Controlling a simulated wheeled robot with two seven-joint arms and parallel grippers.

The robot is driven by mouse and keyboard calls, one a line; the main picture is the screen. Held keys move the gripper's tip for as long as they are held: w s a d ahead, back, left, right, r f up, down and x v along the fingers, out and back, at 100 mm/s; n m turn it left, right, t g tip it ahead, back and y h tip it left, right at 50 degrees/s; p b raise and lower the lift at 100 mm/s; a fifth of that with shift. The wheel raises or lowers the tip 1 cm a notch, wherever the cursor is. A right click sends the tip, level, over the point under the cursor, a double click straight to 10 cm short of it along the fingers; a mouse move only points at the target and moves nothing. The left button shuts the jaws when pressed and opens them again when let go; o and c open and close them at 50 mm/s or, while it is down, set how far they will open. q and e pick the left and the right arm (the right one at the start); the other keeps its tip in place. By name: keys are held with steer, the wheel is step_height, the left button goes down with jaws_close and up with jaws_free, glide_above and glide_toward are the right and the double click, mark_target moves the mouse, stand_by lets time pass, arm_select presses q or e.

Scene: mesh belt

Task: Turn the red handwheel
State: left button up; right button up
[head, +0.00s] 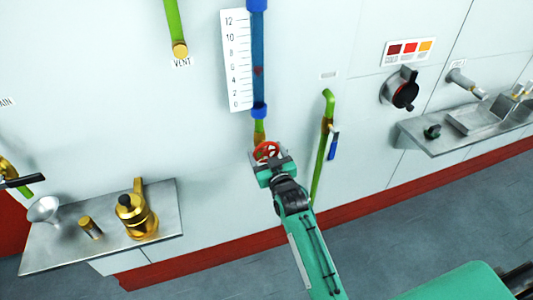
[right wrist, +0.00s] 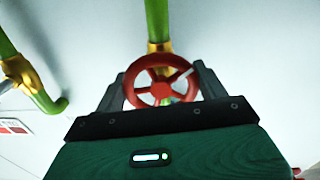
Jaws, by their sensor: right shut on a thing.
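The red handwheel (head: 266,151) sits at the lower end of the pipe under the blue sight tube (head: 258,60). My right gripper (head: 268,160) is at the handwheel, shut on it. In the right wrist view the handwheel (right wrist: 161,83) stands between the two grey fingers of my right gripper (right wrist: 160,90), one at each side of its rim. One spoke of the wheel shows a white mark. Behind it is a brass fitting on a green pipe (right wrist: 157,25). My left gripper is not in view.
A white scale board (head: 237,60) is left of the tube. A green pipe with a blue-handled valve (head: 333,145) runs close to the right. A steel shelf (head: 60,250) with a brass pot (head: 136,213) is at lower left.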

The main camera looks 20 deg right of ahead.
steer(key=shift+n, duration=0.4)
steer(key=shift+d+r+n+p, duration=0.1)
steer(key=shift+r+n+p, duration=0.05)
steer(key=shift+n+p, duration=0.8)
steer(key=n, duration=0.3)
steer(key=n+p, duration=0.1)
steer(key=n, duration=0.2)
steer(key=shift+d+n, duration=0.1)
steer(key=shift+n, duration=0.15)
steer(key=shift+r+n+p, duration=0.1)
steer(key=shift+n+p, duration=0.25)
steer(key=shift+n, duration=1.95)
steer(key=o, duration=1)
